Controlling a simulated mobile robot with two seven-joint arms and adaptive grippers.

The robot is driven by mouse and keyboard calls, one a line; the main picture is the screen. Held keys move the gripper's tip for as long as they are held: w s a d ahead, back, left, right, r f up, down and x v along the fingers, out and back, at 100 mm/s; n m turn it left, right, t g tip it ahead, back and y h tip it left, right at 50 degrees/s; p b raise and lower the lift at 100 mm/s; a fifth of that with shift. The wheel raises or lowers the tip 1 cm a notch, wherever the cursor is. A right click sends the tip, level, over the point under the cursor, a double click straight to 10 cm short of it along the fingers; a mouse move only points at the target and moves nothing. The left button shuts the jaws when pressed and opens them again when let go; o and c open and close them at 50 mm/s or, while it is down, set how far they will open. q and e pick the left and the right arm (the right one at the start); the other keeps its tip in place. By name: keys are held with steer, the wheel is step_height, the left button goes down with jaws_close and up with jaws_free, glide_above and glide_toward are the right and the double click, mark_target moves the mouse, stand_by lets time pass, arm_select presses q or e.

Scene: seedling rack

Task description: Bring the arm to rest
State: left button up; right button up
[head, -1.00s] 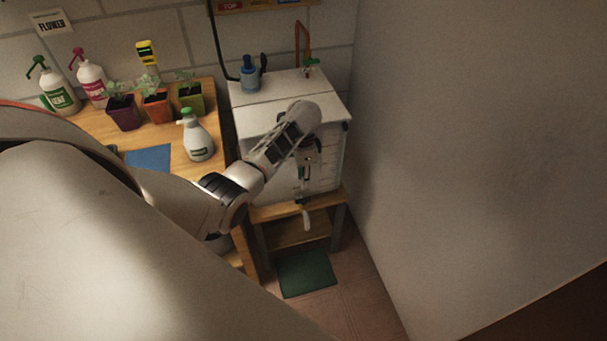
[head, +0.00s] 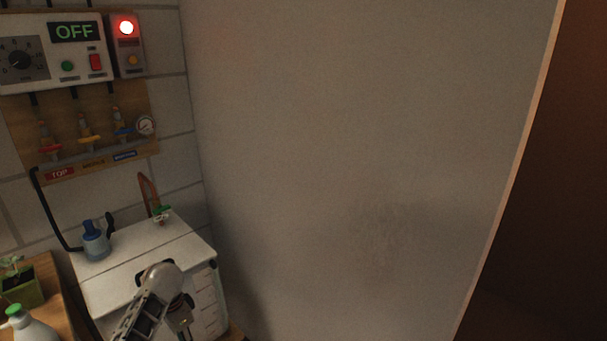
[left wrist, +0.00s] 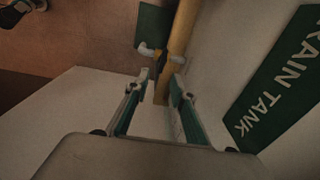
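My left arm (head: 146,306) reaches in from the bottom of the head view, in front of the white tank (head: 185,243). Its gripper is mostly cut off by the lower edge there. In the left wrist view my left gripper (left wrist: 159,79) has its two green-and-grey fingers apart, with nothing between them. Beyond the fingertips are a pale tap spout (left wrist: 146,49) and a wooden stand leg (left wrist: 182,32). My right gripper is in neither view.
A control panel (head: 50,40) reading OFF, a lit red lamp (head: 126,27) and coloured valves (head: 85,138) are on the back wall. A green TANK sign (left wrist: 285,85) is close on the right. A bare pale wall (head: 360,150) stands right of the tank.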

arm_select(q)
steer(key=s+d+f+n+t, duration=0.2)
steer(key=s+d+f+t, duration=0.4)
steer(key=s+f, duration=0.5)
steer(key=s+d+r+n+t+h, duration=0.1)
steer(key=s+d+r+t+h, duration=0.2)
steer(key=s+d+r, duration=0.7)
steer(key=s+d+t, duration=0.1)
steer(key=s, duration=0.2)
steer(key=shift+r, duration=0.3)
steer(key=shift+d, duration=0.1)
